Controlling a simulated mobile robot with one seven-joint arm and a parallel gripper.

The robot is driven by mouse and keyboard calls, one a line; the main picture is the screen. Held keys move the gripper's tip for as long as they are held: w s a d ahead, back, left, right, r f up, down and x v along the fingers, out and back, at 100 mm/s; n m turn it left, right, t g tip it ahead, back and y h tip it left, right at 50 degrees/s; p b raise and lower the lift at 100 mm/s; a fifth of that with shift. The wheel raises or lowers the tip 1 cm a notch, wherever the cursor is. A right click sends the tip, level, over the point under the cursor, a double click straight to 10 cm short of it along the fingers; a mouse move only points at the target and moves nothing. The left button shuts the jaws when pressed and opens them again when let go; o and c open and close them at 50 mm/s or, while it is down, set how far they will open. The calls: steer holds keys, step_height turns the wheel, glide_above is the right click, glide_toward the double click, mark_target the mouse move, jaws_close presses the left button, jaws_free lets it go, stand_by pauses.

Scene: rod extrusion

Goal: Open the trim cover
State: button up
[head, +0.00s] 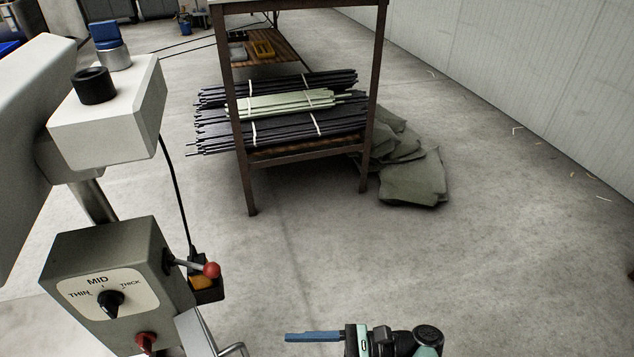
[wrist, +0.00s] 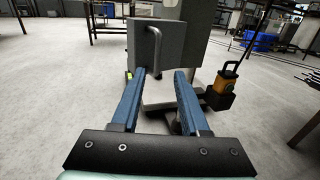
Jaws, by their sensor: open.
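A grey cover panel with a bent bar handle, which looks like the trim cover (wrist: 143,38), is upright ahead in the wrist view. Its handle (wrist: 157,46) stands out between and beyond my fingertips. In the head view the grey panel (head: 193,335) shows at the bottom edge, below the control box, with part of the handle (head: 236,349). My gripper (wrist: 157,82) is open and empty, with its blue fingers on either side of the handle's line. In the head view my gripper (head: 292,337) points left toward the handle, apart from it. The cover's lower part is partly hidden.
A control box (head: 115,290) with a THIN/MID/THICK knob and a red-knobbed lever (head: 211,270) stands at left. An orange-and-black device (wrist: 229,82) sits in a holder right of the cover. A rack of rods (head: 280,110) stands farther back. The floor between is clear.

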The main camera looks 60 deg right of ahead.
steer(key=shift+v, duration=1.55)
